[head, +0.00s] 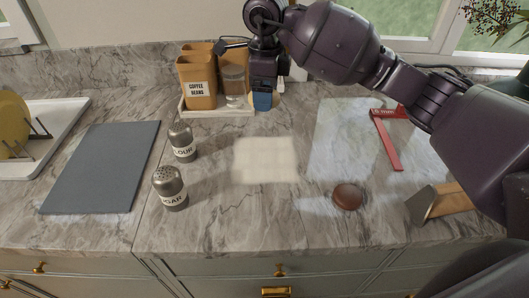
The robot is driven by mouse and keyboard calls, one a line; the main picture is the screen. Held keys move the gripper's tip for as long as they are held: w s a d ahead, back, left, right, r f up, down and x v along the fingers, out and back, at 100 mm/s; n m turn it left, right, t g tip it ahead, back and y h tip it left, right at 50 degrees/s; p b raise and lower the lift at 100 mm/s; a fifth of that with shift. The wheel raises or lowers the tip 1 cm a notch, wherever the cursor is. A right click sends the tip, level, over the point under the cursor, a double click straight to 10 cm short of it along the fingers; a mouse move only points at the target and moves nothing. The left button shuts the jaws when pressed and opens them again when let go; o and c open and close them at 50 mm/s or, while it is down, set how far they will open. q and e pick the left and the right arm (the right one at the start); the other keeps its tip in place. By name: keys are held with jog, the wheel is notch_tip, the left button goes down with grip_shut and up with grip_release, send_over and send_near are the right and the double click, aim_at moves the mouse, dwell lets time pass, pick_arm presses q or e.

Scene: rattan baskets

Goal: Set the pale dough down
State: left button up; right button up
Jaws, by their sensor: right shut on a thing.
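My right gripper (262,88) is at the back of the counter, pointing down just right of the coffee canisters. It is shut on a small tan-yellow piece, taken to be the pale dough (254,102), largely hidden by a blue part in front of it. I cannot tell whether it touches the counter. A thin cream square patch (266,159) lies flat on the counter in the middle. A round brown lump (347,196) lies front right of it. My left gripper is not in view.
Coffee canisters (200,88) stand on a tray at the back. Flour (182,142) and sugar (169,187) shakers stand left of the patch. A grey board (103,166) lies left; a red tool (387,143) and a scraper (423,203) lie right.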

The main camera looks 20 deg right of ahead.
aim_at(266, 158)
notch_tip(266, 158, down, 18)
jog(key=shift+f, duration=0.1)
dwell(0.5)
jog(key=shift+f, duration=0.2)
jog(key=o, duration=0.6)
jog(key=shift+r, duration=0.1)
notch_tip(266, 158, up, 12)
jog(key=shift+s, duration=0.1)
dwell(0.6)
